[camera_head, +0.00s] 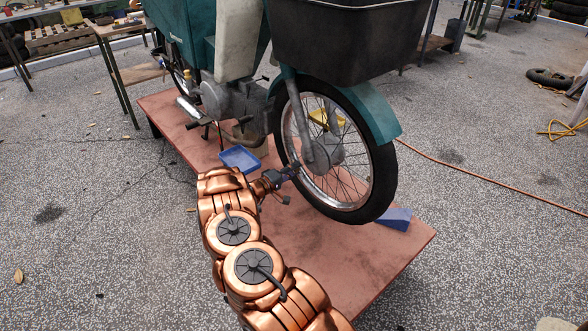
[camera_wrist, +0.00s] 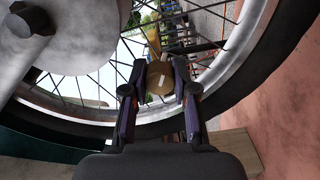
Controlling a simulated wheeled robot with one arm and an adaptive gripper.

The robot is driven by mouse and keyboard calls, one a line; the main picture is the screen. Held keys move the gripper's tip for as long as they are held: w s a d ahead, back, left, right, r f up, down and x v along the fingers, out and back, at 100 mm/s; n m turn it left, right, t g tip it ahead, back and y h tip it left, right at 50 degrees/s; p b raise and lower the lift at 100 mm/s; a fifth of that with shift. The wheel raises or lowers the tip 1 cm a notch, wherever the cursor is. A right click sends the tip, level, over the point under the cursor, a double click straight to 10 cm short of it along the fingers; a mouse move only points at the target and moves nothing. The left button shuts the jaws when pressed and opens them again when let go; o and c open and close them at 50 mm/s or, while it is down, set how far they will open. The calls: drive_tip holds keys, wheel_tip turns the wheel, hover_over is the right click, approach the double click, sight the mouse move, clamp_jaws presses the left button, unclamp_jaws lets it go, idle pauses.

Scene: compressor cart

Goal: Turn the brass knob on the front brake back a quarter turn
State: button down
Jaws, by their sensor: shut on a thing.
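The brass knob (camera_wrist: 160,79) is round and brownish gold, with a short pale line on its face. It sits between the two dark fingers of my gripper (camera_wrist: 158,88) in the wrist view, which are shut on it from both sides. In the head view my gripper (camera_head: 288,174) reaches in low at the left side of the front wheel (camera_head: 371,185), and the knob is hidden there. The front brake hub (camera_head: 326,150) is a grey drum at the wheel's middle. Part of a grey drum with a dark bolt also shows in the wrist view (camera_wrist: 65,45).
The moped stands on a reddish platform (camera_head: 330,265). A blue tray (camera_head: 240,160) lies left of the wheel, and a blue block (camera_head: 396,218) sits by the tyre. Spokes and the rim surround my fingers closely. An orange cable (camera_head: 480,181) crosses the floor at right.

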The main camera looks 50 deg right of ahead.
idle(0.3)
drive_tip(key=c, duration=0.9)
unclamp_jaws()
drive_tip(key=w+a, duration=0.1)
drive_tip(key=a, duration=1.1)
drive_tip(key=shift+w, duration=0.2)
drive_tip(key=shift+s, duration=0.1)
